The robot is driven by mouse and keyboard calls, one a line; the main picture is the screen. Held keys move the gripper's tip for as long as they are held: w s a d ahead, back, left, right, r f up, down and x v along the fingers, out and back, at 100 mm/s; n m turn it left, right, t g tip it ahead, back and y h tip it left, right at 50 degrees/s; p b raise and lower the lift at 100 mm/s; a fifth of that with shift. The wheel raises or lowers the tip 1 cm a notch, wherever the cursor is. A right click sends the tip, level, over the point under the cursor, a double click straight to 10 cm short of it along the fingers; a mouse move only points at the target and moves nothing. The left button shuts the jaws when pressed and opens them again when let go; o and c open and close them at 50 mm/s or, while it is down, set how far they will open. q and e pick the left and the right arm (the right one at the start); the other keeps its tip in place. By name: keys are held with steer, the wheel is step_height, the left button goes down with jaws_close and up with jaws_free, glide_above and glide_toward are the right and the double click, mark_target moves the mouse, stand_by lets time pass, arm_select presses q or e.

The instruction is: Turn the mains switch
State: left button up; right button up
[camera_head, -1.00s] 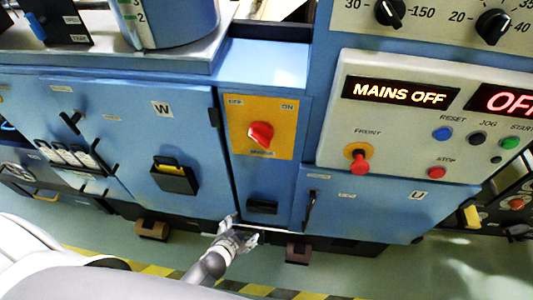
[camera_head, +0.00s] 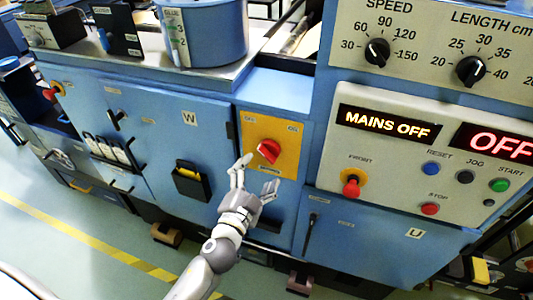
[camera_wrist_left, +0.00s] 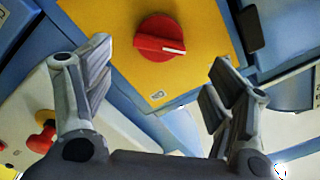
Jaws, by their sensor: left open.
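The mains switch is a red rotary knob (camera_head: 268,151) on a yellow plate (camera_head: 288,166) on the blue machine front. In the left wrist view the knob (camera_wrist_left: 158,38) has a white pointer line and sits ahead of the fingers, on the yellow plate (camera_wrist_left: 205,45). My left gripper (camera_head: 255,176) is open and empty, just below and slightly left of the knob, apart from it. In the left wrist view its two fingers (camera_wrist_left: 160,90) stand wide either side below the knob. The display (camera_head: 388,123) reads MAINS OFF. My right gripper is not in view.
A control panel (camera_head: 390,185) with a red front stop button (camera_head: 351,187) on a yellow ring and several coloured buttons lies to the right. A black holder (camera_head: 192,182) juts from the W door at left. A door handle (camera_head: 310,232) is below right.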

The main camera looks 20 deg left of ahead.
mark_target(267, 157)
arm_select(q)
steer(key=w, duration=0.2)
steer(key=w+p, duration=0.1)
steer(key=w, duration=0.2)
steer(key=shift+w+d+r, duration=0.1)
steer(key=shift+w+d, duration=0.1)
steer(key=shift+w, duration=0.95)
steer(key=shift+c, duration=0.6)
steer(key=c, duration=0.9)
